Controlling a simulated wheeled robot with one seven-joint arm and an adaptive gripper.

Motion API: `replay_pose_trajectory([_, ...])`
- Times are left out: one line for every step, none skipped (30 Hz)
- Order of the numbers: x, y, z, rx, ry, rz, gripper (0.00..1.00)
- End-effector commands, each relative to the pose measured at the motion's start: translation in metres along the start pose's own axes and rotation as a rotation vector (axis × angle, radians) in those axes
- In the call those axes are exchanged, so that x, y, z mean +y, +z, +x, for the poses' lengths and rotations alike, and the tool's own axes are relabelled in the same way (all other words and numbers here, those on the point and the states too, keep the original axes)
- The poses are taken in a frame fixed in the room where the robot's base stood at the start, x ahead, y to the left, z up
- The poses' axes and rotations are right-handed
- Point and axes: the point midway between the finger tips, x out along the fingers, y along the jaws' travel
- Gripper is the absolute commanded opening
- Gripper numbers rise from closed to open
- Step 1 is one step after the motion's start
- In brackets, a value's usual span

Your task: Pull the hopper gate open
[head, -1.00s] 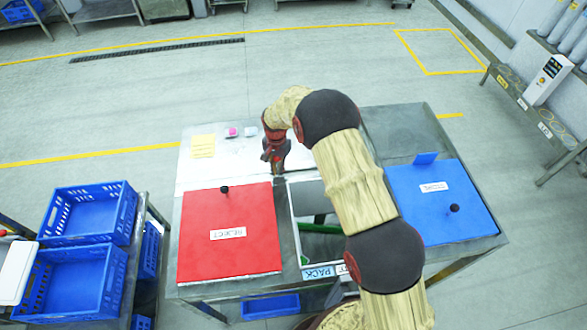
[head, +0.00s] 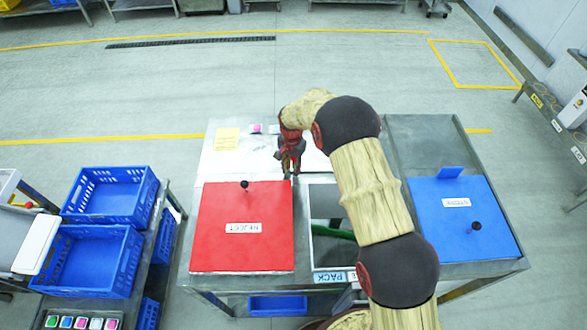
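My gripper (head: 290,170) points down at the far side of the steel table, by the far right corner of the red panel. Its fingers are small and dark here, so I cannot tell whether they are open, shut or touching anything. A rectangular opening (head: 325,207) with grey inner walls lies between the red and blue panels. My arm hides its right side. The red panel (head: 240,252), labelled REJECT, carries a black knob (head: 244,184). The blue panel (head: 465,240), labelled STORE, carries a black knob (head: 475,226). I cannot make out which part is the hopper gate.
A PACK label (head: 328,277) is on the table's near edge. A yellow note (head: 227,138) and a small pink item (head: 256,128) lie on the white far surface. Blue crates (head: 92,262) stand on a rack at left. Open floor lies beyond the table.

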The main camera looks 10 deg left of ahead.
Motion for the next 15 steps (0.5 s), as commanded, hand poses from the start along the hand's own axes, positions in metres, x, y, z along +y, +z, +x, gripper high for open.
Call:
replay_pose_trajectory([0.001,0.000,0.001,-0.001,0.001,0.001,0.28])
replay_pose_trajectory([0.001,0.000,0.001,-0.001,0.002,0.001,0.29])
replay_pose_trajectory([0.001,0.000,0.001,-0.001,0.002,0.001,0.29])
replay_pose_trajectory([0.002,0.000,0.001,-0.001,0.002,0.001,0.29])
replay_pose_trajectory([0.002,0.000,0.001,-0.001,0.003,0.001,0.29])
replay_pose_trajectory([0.002,0.000,0.001,-0.001,0.003,0.001,0.29])
replay_pose_trajectory([0.002,0.000,0.001,-0.001,0.003,0.001,0.29])
replay_pose_trajectory([0.002,-0.001,0.001,-0.001,0.003,0.001,0.29])
replay_pose_trajectory([0.003,-0.001,0.001,-0.001,0.004,0.001,0.29])
replay_pose_trajectory([0.003,-0.001,0.001,-0.001,0.004,0.001,0.29])
replay_pose_trajectory([0.003,-0.001,0.000,-0.001,0.003,0.001,0.29])
replay_pose_trajectory([0.002,-0.001,-0.003,-0.001,0.003,0.001,0.29])
replay_pose_trajectory([0.002,-0.001,-0.005,0.000,0.003,0.001,0.29])
replay_pose_trajectory([0.002,-0.001,-0.008,0.000,0.002,0.001,0.29])
replay_pose_trajectory([0.002,-0.001,-0.013,0.001,0.002,0.001,0.29])
